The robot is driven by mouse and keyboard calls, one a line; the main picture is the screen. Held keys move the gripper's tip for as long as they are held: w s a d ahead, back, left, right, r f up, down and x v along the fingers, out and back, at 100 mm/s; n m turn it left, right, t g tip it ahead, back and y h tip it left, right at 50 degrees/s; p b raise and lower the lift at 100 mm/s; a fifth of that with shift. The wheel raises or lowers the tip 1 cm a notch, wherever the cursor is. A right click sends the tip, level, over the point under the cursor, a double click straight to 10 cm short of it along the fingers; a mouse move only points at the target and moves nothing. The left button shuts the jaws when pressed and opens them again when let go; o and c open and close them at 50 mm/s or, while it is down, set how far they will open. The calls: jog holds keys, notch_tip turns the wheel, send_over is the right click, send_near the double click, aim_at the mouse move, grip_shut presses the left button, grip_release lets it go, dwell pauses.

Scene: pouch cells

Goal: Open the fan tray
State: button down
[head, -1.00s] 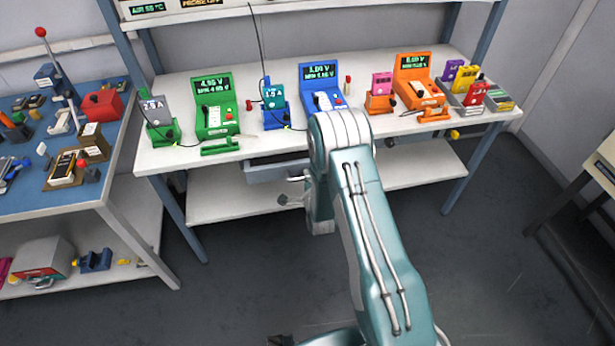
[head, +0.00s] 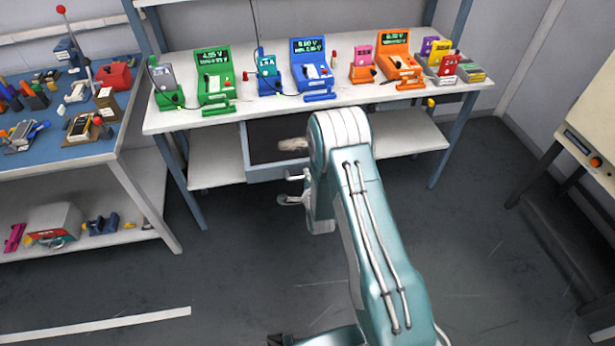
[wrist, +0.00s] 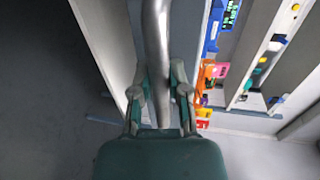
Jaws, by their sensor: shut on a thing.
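The fan tray (head: 262,174) is a grey drawer under the white bench in the head view. My gripper (head: 290,198) is in front of the tray, partly hidden by my teal arm. In the wrist view my gripper (wrist: 159,92) has its two fingers closed on either side of a round metal handle bar (wrist: 158,35).
The white bench (head: 155,121) carries several coloured meter stations along its top. A blue-topped bench (head: 60,147) with tools stands at the left. The dark floor in front of the tray is open.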

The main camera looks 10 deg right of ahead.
jog(key=shift+s+a+f, duration=0.1)
jog(key=shift+a+f, duration=0.15)
jog(key=c, duration=0.6)
grip_release()
jog(key=shift+a, duration=0.1)
jog(key=shift+r, duration=0.15)
jog(key=v, duration=1.1)
jog(key=shift+s, duration=0.3)
